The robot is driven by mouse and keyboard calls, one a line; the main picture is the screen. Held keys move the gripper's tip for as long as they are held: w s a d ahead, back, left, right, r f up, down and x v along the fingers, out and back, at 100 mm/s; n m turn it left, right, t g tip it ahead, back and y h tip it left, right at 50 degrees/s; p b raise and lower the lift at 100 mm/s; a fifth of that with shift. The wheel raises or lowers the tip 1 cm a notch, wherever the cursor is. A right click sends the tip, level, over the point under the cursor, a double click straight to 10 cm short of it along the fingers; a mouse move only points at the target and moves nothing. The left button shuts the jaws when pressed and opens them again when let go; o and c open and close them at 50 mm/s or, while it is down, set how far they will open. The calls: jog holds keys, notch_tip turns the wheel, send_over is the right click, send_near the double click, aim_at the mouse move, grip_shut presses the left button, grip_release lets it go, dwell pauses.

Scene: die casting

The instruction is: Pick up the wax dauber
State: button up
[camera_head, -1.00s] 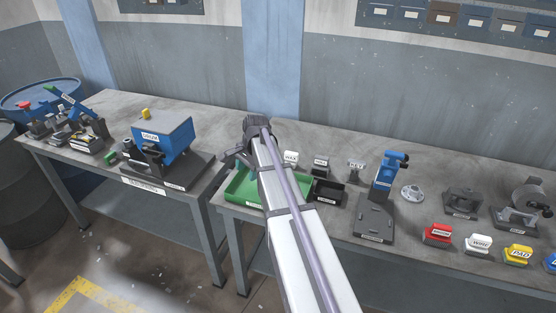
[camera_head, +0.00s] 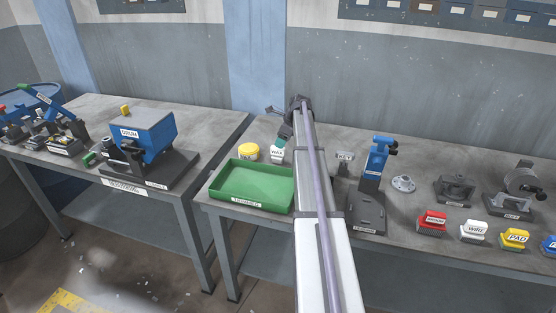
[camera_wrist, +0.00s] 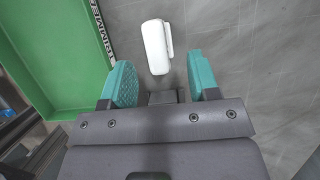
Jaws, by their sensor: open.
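The block labelled WAX (camera_head: 277,152), which I take for the wax dauber, stands on the bench behind the green tray's right end. In the wrist view a white rounded piece (camera_wrist: 155,47), seemingly the same thing, lies ahead of my gripper (camera_wrist: 160,80), roughly in line with the gap between the teal fingers. My gripper is open and empty, with clear space between the fingertips and the white piece.
The green tray (camera_head: 252,203) lies in front, and its edge shows at the wrist view's left. A yellow tub (camera_head: 248,152) stands left of the WAX block. A KEY-labelled tool (camera_head: 344,158) and a blue-topped stand (camera_head: 376,160) are to the right, beyond my arm.

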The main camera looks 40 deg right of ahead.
aim_at(278, 154)
jog(key=b+x, duration=0.2)
jog(key=x, duration=0.1)
jog(key=b+x, duration=0.1)
jog(key=shift+s+a+f, duration=0.1)
jog(key=shift+s+f, duration=0.1)
jog(key=shift+f, duration=0.05)
jog(key=shift+w+a+f+b, duration=0.1)
jog(key=shift+w+f+b, duration=0.15)
jog(key=shift+b, duration=0.1)
jog(key=shift+s+r, duration=0.1)
jog(key=shift+r, duration=0.15)
jog(key=c, duration=1)
